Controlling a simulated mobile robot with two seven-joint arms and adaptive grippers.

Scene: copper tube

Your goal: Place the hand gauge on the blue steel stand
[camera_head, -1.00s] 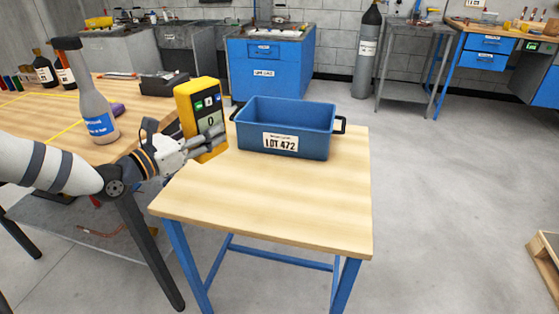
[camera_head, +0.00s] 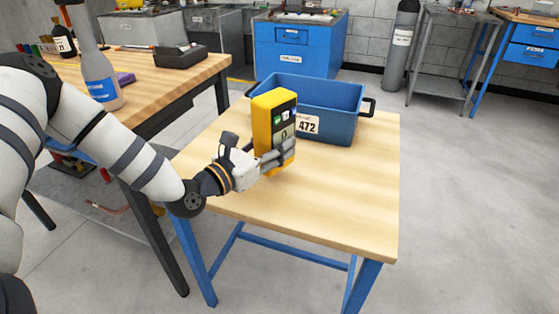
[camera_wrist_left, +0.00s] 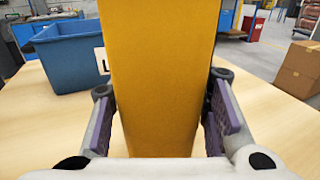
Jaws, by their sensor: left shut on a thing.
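The hand gauge (camera_head: 270,128) is a yellow box-shaped device with a dark face and a small display. My left gripper (camera_head: 276,158) is shut on its lower part and holds it upright, in front of the blue bin in the head view. In the left wrist view the gauge's yellow back (camera_wrist_left: 160,70) fills the middle, between my purple-padded fingers (camera_wrist_left: 160,118). The blue steel stand has blue legs (camera_head: 193,255) and a light wooden top (camera_head: 330,190). The gauge is over the top's left part; I cannot tell whether it touches the wood. My right gripper is not in view.
A blue bin (camera_head: 340,97) labelled 472 stands at the back of the stand's top; it also shows in the left wrist view (camera_wrist_left: 70,60). The top's front and right are clear. A wooden workbench (camera_head: 160,92) with a spray bottle (camera_head: 98,70) is at the left.

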